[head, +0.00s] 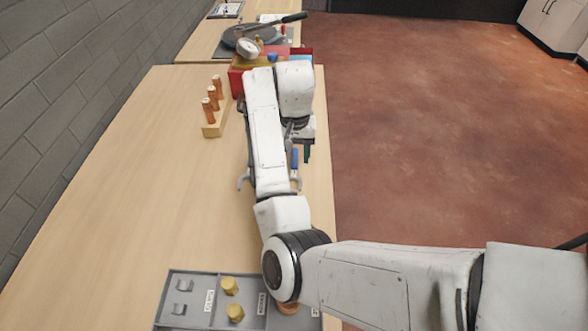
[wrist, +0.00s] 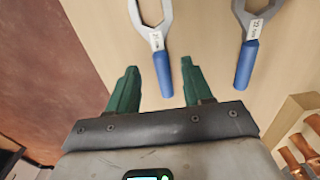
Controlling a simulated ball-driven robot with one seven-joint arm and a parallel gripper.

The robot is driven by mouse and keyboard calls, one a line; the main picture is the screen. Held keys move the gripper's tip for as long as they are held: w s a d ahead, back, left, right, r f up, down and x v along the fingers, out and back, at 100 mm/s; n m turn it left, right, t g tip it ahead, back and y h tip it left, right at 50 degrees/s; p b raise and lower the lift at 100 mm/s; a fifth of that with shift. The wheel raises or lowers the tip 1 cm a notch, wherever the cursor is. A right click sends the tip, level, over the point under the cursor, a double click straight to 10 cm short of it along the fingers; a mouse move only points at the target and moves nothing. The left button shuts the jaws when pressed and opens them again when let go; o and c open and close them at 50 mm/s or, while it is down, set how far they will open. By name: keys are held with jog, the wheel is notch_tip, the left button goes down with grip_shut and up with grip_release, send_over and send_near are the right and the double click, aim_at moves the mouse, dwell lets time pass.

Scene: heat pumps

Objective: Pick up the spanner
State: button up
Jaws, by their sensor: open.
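Two spanners with grey open-ended heads, blue handles and white labels lie on the wooden table. In the wrist view, one spanner (wrist: 163,74) is at the top middle, with its handle end between my gripper's green fingertips. The other spanner (wrist: 247,62) is to the right, outside the fingers. My gripper (wrist: 159,82) is open and empty; I cannot tell its height above the handle. In the head view, my arm hides most of both spanners; a blue handle (head: 294,160) shows beside my gripper (head: 303,153), near the table's right edge.
A wooden block (head: 216,130) with copper pipe pieces stands left of my arm. A red box (head: 236,84) with items is beyond my gripper. A grey tray (head: 197,311) with yellow fittings lies near. The table's left-middle is clear; a wall borders its left.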

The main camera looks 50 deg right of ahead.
jog(key=shift+f, duration=1.55)
grip_shut()
